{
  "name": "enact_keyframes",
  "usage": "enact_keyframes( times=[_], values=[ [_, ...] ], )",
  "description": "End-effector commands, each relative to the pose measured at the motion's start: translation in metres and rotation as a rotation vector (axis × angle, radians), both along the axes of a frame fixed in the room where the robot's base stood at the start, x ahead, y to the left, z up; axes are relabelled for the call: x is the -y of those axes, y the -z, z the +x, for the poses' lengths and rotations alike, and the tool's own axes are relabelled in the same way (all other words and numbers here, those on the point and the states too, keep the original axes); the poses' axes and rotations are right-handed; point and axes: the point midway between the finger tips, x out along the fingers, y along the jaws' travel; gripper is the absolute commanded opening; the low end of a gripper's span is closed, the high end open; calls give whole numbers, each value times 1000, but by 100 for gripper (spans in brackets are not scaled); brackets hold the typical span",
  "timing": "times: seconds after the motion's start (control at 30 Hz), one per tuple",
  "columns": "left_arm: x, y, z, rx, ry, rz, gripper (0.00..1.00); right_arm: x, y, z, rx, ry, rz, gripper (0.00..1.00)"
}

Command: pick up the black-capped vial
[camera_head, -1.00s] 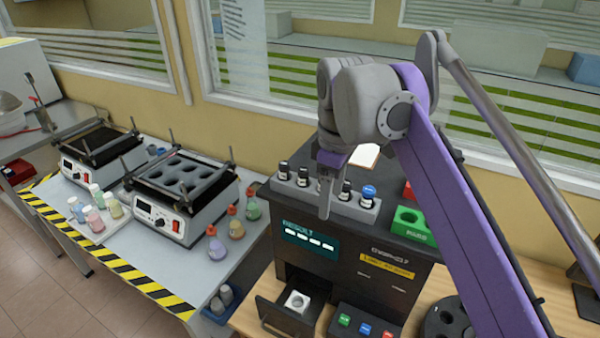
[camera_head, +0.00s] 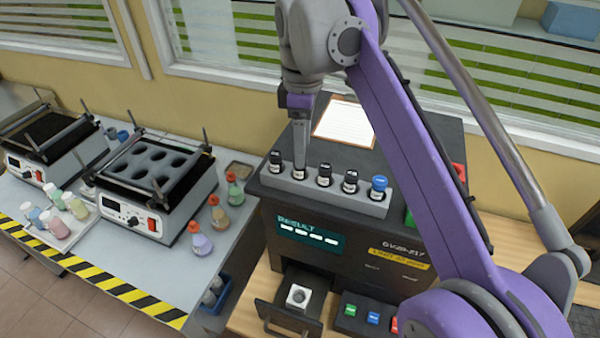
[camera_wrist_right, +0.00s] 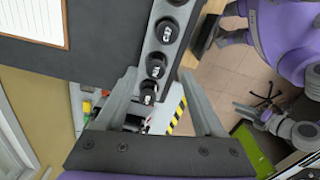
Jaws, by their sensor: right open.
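Several black-capped vials stand upright in a grey rack on top of a black analysis machine. In the head view they include the leftmost vial (camera_head: 276,161), a middle one (camera_head: 324,175) and one beside the blue-capped vial (camera_head: 378,186), which is at the right end. My right gripper (camera_head: 300,165) points down at the second vial from the left and partly hides it. In the right wrist view the gripper (camera_wrist_right: 159,75) is open, and the end vials (camera_wrist_right: 148,92) appear between its fingers. No vial is visibly gripped.
The machine (camera_head: 350,245) has an open drawer (camera_head: 290,315) holding a white piece. A clipboard (camera_head: 345,122) lies behind the rack. Coloured flasks (camera_head: 235,190) and a heating block (camera_head: 155,175) stand on the left bench. Windows are close behind.

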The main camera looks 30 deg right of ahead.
Motion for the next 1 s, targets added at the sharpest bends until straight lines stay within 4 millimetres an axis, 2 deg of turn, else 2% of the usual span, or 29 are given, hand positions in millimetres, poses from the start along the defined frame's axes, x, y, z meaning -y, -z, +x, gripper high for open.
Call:
enact_keyframes(
  times=[0.33,0.43,0.67,1.0],
  values=[
    [0,4,-2,-4,0,0,45,-1,45,5,1,0,0,70],
    [0,5,-2,-4,0,0,45,-1,51,5,1,0,0,70],
    [0,5,-2,-4,0,0,45,-1,51,5,2,0,0,70],
    [0,5,-2,-4,0,0,45,-1,51,5,1,0,0,9]
  ],
)
